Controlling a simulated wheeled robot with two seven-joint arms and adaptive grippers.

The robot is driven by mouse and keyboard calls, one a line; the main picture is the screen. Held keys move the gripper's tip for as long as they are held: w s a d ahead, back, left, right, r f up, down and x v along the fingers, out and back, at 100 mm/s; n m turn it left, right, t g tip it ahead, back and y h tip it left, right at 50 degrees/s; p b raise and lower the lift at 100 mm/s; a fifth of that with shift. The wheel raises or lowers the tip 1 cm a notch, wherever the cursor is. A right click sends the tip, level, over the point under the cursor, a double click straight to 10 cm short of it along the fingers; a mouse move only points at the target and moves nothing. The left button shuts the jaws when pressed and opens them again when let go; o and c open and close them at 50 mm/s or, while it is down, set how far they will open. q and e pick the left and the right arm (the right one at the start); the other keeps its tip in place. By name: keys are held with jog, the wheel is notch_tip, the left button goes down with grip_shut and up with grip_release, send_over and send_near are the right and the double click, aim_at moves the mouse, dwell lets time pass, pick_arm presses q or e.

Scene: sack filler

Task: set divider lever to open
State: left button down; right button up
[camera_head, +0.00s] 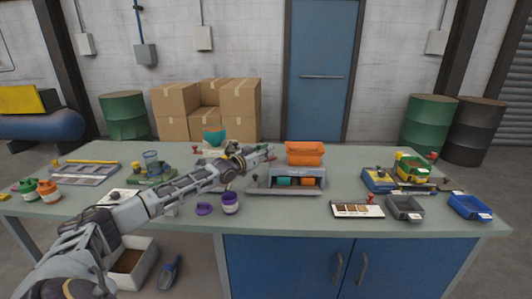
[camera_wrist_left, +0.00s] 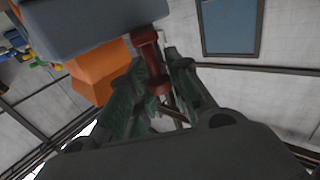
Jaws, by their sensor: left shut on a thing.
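My left gripper (camera_head: 266,152) reaches in from the left to the left side of the orange hopper (camera_head: 304,154). The hopper sits above a grey housing (camera_head: 260,187) with teal and orange blocks in its front opening. In the left wrist view a red lever (camera_wrist_left: 151,62) stands between the green-padded fingers of the left gripper (camera_wrist_left: 156,80), which is shut on it. The lever is hidden in the head view, so its setting cannot be told. The orange hopper (camera_wrist_left: 98,72) also shows there beside the fingers. My right gripper is out of view.
A purple pot (camera_head: 230,203) stands on the workbench (camera_head: 290,219) below my left forearm. A label board (camera_head: 358,211), a grey bin (camera_head: 405,208) and a blue bin (camera_head: 470,207) lie on the right. Some bare bench lies around the housing.

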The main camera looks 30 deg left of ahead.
pick_arm(q)
jog(key=c, duration=1.6)
grip_release()
jog(key=shift+o, duration=0.2)
jog(key=shift+s, duration=0.1)
jog(key=shift+s, duration=0.2)
jog(key=shift+s+a+f, duration=0.1)
jog(key=shift+s+a, duration=0.05)
jog(key=shift+s, duration=0.25)
jog(key=s+a, duration=0.1)
jog(key=s, duration=0.9)
jog(key=shift+a, duration=0.25)
jog(key=shift+s, duration=0.2)
dwell(0.6)
